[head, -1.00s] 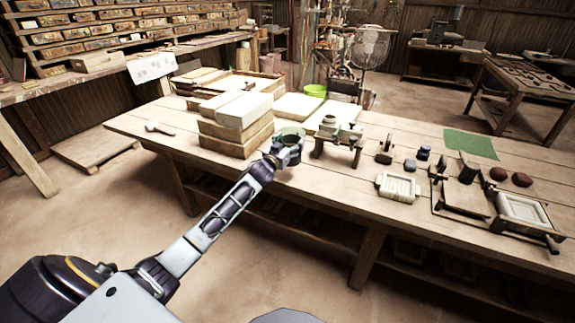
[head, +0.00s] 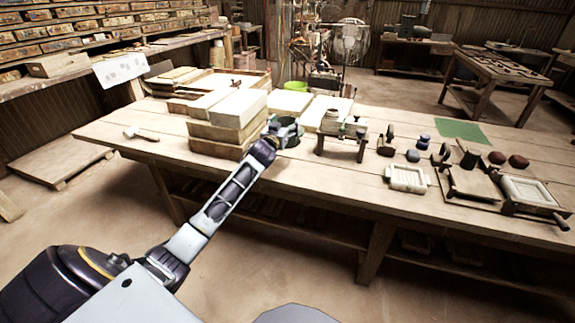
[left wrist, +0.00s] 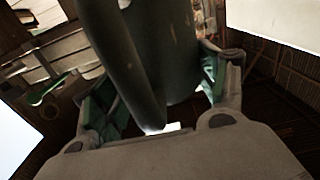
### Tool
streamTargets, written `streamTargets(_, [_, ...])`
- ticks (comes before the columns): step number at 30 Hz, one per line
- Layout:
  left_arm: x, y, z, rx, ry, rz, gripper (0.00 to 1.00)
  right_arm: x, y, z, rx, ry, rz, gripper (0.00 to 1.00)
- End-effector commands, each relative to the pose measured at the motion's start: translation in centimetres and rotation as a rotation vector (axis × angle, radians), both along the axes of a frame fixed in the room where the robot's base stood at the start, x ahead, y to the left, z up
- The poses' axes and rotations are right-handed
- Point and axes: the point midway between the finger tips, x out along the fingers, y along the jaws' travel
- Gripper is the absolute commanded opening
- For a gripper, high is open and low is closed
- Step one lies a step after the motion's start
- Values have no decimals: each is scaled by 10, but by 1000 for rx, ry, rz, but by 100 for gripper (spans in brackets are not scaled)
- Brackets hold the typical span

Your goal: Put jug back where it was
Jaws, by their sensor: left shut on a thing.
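The jug is dark green with a curved handle. It fills the upper middle of the left wrist view (left wrist: 172,55), its handle running down towards my palm. My left gripper (left wrist: 158,95) is shut on the jug, with a green-padded finger on each side. In the head view my left gripper (head: 272,133) is over the table, just right of the stacked pale blocks. The jug (head: 290,138) shows there only as a small dark shape, partly behind the gripper. I cannot tell whether its base touches the tabletop. My right gripper is not in view.
The wooden table (head: 330,185) carries stacked pale blocks (head: 222,133) close left of the gripper. A small stand (head: 342,145) is to the right. Farther right are a white tray (head: 407,179), a green mat (head: 461,130) and a tile press (head: 470,180). A mallet (head: 140,134) lies at left.

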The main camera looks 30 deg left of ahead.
Motion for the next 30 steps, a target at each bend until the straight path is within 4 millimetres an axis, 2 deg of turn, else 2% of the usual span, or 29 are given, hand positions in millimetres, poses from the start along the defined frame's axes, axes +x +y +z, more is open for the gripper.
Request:
streamTargets(9, [0,2,5,0,-6,5,1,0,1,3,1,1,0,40])
streamTargets(17, [0,2,0,0,-5,5,1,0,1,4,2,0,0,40])
streamTargets(30, [0,2,-50,0,-4,5,1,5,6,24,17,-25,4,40])
